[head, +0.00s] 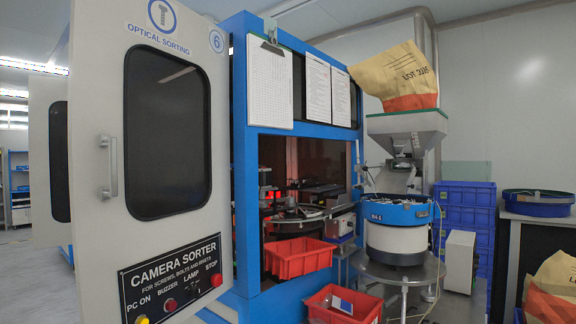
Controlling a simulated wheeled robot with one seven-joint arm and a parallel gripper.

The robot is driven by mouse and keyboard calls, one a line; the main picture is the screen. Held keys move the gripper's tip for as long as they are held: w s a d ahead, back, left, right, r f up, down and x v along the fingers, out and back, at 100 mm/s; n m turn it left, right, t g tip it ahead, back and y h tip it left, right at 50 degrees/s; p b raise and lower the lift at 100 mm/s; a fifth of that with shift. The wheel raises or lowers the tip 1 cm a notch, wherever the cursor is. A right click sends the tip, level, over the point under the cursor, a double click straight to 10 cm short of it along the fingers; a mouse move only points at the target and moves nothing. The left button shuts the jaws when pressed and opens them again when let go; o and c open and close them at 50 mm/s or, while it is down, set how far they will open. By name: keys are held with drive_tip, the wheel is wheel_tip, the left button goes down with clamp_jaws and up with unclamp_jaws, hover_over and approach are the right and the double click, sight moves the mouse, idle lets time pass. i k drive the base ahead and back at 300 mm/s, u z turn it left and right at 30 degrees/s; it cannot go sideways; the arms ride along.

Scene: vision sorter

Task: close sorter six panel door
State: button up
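The panel door (92,185) of sorter 6 is a large pale panel with a dark window (167,135). It stands swung open on the left, with a vertical grey handle (108,166) near its left edge. Its face bears "OPTICAL SORTING", a 6 badge and a "CAMERA SORTER" plate (172,279) with buttons. The blue sorter cabinet (242,150) is to its right, and its opening shows red-lit machinery (290,195). My gripper is not in view.
Two red bins (300,258) (343,305) sit at the cabinet's front. A round metal table (398,271) carries a blue and white bowl feeder (396,243) under a hopper (407,124). Blue crates (466,193) stack behind it. Another open door (42,160) stands at far left.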

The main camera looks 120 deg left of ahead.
sight(149, 103)
drive_tip(key=u, duration=1.4)
drive_tip(key=i, duration=0.1)
drive_tip(key=u, duration=2.85)
drive_tip(key=i, duration=1)
drive_tip(key=k, duration=0.6)
drive_tip(key=z, duration=0.1)
